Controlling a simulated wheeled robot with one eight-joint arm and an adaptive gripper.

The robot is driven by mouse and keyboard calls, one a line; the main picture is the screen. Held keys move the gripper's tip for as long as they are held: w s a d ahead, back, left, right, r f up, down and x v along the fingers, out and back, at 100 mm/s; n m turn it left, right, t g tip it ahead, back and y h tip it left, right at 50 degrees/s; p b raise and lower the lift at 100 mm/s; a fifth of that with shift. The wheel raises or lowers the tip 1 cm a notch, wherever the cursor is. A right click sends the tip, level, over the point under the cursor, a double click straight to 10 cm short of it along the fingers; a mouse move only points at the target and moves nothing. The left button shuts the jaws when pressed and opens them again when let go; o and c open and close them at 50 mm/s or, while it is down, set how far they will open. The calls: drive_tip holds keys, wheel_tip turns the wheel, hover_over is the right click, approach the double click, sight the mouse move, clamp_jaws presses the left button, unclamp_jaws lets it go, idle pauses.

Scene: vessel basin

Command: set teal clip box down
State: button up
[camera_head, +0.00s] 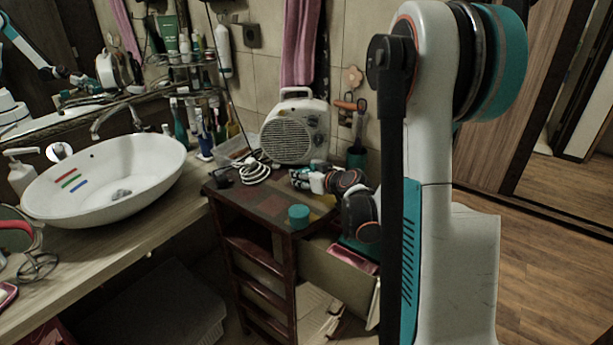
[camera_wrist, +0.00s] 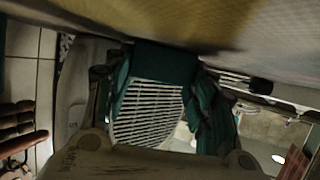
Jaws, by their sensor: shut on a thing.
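The teal clip box (camera_wrist: 165,62) is between my gripper's fingertips in the wrist view, close against the table surface. Whether it touches the surface is unclear. My gripper (camera_head: 301,179) is shut on it, low over the small dark wooden table (camera_head: 222,190), in front of the fan heater. In the wrist view my gripper (camera_wrist: 163,85) has a finger on each side of the box. In the head view the box is too small and mixed with the fingers to make out clearly.
The cream fan heater (camera_head: 297,133) stands at the table's back, with a coiled white cable (camera_head: 257,171) to its left. A white basin (camera_head: 108,178) is on the counter at left. Bare tabletop shows at front left.

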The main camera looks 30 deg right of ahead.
drive_tip(key=o, duration=1)
